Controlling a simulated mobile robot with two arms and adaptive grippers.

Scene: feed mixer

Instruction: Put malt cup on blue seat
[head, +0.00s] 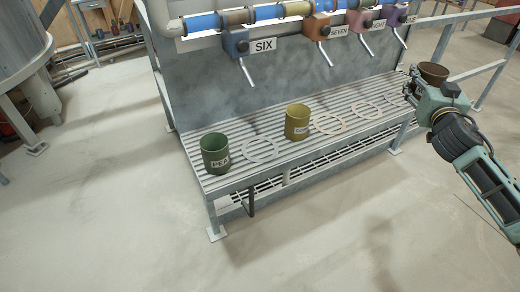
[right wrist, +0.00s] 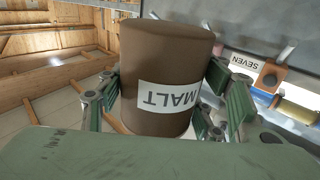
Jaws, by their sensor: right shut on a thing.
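The brown malt cup (head: 433,72) is held by my right gripper (head: 422,84), up at the right end of the slatted bench. In the right wrist view the malt cup (right wrist: 165,60) sits between the green finger pads, its MALT label upside down in the picture. Pale ring seats lie on the bench: one (head: 247,154) below the blue valve box (head: 236,43), between the two standing cups, one (head: 344,127) with a tan tint, and others further right. I cannot tell a clear blue on any ring. My left gripper is out of view.
A green PEA cup (head: 215,150) and a yellow cup (head: 297,118) with an unreadable label stand on the bench (head: 228,184). Levers (head: 247,76) hang from the valve boxes above it. A railing (head: 470,72) stands at the right. The floor in front is clear.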

